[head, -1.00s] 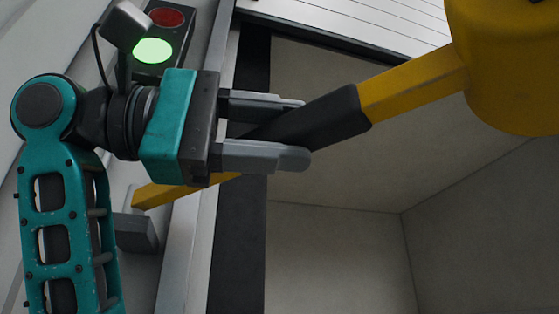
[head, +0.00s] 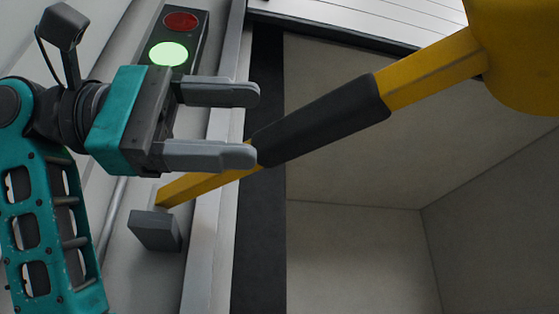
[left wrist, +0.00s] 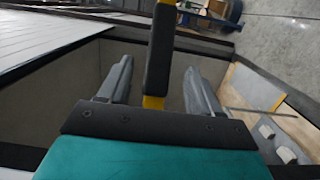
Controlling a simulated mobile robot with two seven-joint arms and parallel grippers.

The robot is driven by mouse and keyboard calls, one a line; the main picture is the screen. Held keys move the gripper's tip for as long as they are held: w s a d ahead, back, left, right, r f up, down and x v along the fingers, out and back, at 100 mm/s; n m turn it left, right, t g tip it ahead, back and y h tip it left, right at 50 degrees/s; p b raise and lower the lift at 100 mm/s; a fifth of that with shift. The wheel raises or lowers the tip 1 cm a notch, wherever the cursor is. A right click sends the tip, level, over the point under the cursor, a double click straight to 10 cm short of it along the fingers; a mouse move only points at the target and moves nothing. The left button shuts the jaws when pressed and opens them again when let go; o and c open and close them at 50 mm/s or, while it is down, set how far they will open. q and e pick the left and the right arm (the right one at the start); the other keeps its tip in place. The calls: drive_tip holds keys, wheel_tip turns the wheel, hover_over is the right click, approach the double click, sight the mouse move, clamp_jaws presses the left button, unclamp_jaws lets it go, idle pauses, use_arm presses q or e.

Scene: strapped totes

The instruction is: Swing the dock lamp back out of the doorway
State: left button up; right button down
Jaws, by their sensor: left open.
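The dock lamp has a yellow arm (head: 432,68) with a black grip sleeve (head: 322,120) and a large yellow head (head: 522,50) at the upper right. The arm runs from a grey wall bracket (head: 156,230) left of the doorway, across the frame and over the opening (head: 350,245). My left gripper (head: 252,124) is open and empty, its fingertips just left of the grip sleeve's near end. In the left wrist view the sleeve (left wrist: 160,50) shows in the gap between the two fingers. Whether a fingertip touches it I cannot tell. My right gripper is not in view.
A signal box with a dark red lamp (head: 181,21) and a lit green lamp (head: 168,54) is on the wall behind my left gripper. The pale door frame (head: 212,230) runs down beside the opening. A white slatted door panel (head: 360,18) is above.

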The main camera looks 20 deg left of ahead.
use_arm(q)
drive_tip(key=v, duration=0.6)
drive_tip(key=shift+a, duration=0.2)
drive_tip(key=shift+s, duration=0.15)
drive_tip(key=shift+c, duration=0.5)
